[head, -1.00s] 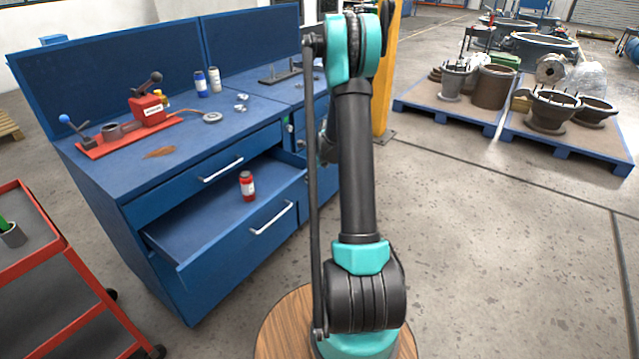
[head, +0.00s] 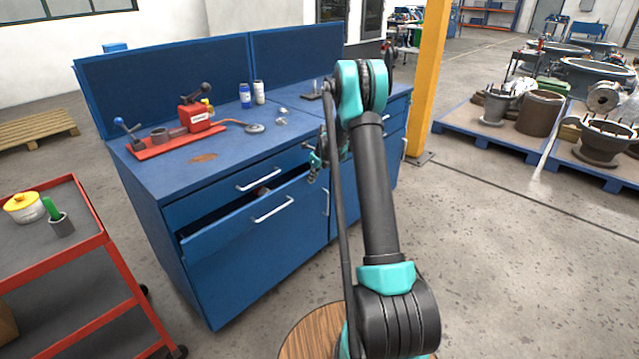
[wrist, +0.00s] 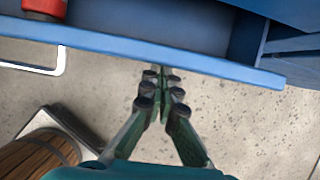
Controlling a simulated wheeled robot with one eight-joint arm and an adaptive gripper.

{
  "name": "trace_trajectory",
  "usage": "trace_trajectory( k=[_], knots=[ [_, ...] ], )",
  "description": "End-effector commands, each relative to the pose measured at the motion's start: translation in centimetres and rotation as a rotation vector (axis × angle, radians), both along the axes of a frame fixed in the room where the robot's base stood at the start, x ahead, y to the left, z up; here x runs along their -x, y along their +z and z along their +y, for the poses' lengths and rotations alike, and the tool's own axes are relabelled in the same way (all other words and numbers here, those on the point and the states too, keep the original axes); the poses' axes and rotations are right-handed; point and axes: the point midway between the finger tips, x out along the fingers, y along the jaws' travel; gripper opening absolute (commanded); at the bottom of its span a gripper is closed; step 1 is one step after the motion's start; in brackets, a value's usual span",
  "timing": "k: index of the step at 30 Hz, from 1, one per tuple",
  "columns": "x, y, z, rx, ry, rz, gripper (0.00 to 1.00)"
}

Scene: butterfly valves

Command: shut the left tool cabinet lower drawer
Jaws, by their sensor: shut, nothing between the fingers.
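The lower drawer (head: 225,236) of the left blue tool cabinet (head: 190,262) is partly open, with a narrow gap behind its front panel. Its silver handle (head: 272,209) faces outward. In the wrist view the drawer's front panel (wrist: 130,50) crosses the top, with the handle (wrist: 50,70) at the left. A red bottle (wrist: 45,8) is inside the drawer. My gripper (wrist: 162,74) is shut and empty, its fingertips at the outer face of the front panel, right of the handle. I cannot tell if they touch. In the head view my gripper (head: 316,166) is small and partly hidden.
The upper drawer (head: 235,186) looks shut. A red vise set (head: 175,135) and bottles (head: 245,95) stand on the bench top. A red cart (head: 70,262) stands at the left. A yellow column (head: 428,80) and loaded pallets (head: 500,130) are at the right. The floor between is clear.

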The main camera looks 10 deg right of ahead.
Motion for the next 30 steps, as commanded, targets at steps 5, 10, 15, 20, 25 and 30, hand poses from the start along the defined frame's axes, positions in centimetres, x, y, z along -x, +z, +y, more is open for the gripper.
trace_trajectory(
  k=[5, 10, 15, 20, 25, 30],
  knots=[
    [-1.2, 0.0, 0.9, 0.000, 0.000, 0.000, 0.00],
    [-1.7, 0.0, 1.3, 0.000, 0.000, 0.000, 0.00],
    [-1.8, 0.0, 1.3, 0.000, 0.000, 0.000, 0.00],
    [-1.8, 0.0, 1.3, 0.000, 0.000, 0.000, 0.00],
    [-1.7, 0.0, 1.2, 0.000, -0.001, 0.000, 0.00],
    [-1.1, 0.0, -0.2, 0.000, -0.001, 0.000, 0.00]
  ],
)
